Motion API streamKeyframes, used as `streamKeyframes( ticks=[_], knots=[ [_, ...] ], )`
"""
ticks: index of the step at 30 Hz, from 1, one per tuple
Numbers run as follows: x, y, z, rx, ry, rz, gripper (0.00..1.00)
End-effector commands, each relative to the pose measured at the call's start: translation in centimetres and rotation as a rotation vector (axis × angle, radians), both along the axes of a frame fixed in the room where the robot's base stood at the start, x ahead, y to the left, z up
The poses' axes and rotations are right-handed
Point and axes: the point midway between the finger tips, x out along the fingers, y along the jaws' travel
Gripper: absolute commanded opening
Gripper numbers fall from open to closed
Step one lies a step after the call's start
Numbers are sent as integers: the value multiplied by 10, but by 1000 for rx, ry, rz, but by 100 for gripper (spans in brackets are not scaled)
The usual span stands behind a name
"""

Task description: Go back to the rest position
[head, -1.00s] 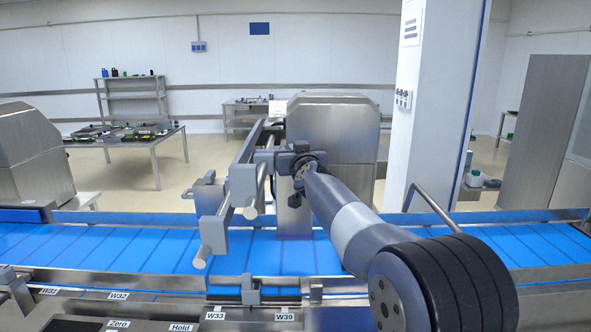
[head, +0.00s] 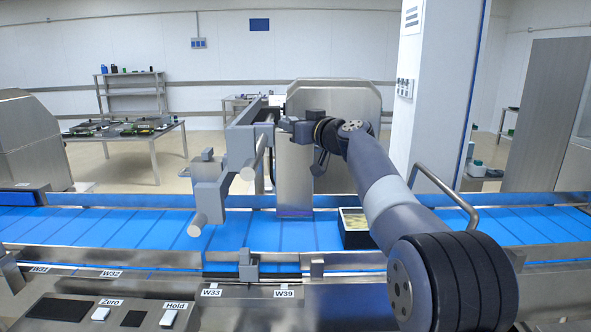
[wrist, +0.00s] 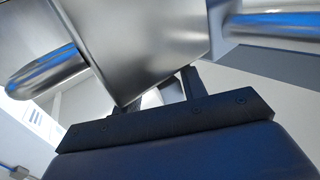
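My arm reaches up from the lower right in the head view, over the blue belt. My gripper (head: 286,123) is at its far end, pointing left, close to the grey bracket and rod frame (head: 240,150). In the wrist view my gripper (wrist: 155,92) shows two dark fingers standing apart, with no object seen between them. A silver block (wrist: 140,40) fills the view just beyond and partly hides the left finger. I cannot tell whether they touch.
A black tray with pale contents (head: 343,238) sits on the blue belt (head: 100,228), partly behind my arm. A steel housing (head: 350,105) stands behind the belt. A bent metal handle (head: 445,190) rises right of my arm. A control panel (head: 110,312) lies in front.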

Motion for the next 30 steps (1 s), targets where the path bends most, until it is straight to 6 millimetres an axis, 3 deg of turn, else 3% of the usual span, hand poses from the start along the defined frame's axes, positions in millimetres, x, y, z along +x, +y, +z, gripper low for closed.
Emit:
streamKeyframes(
  ticks=[12,24,30],
  knots=[
    [1,-1,2,0,0,154,40],
    [1,-1,0,1,-1,162,40],
    [-5,-1,9,2,1,161,40]
  ],
)
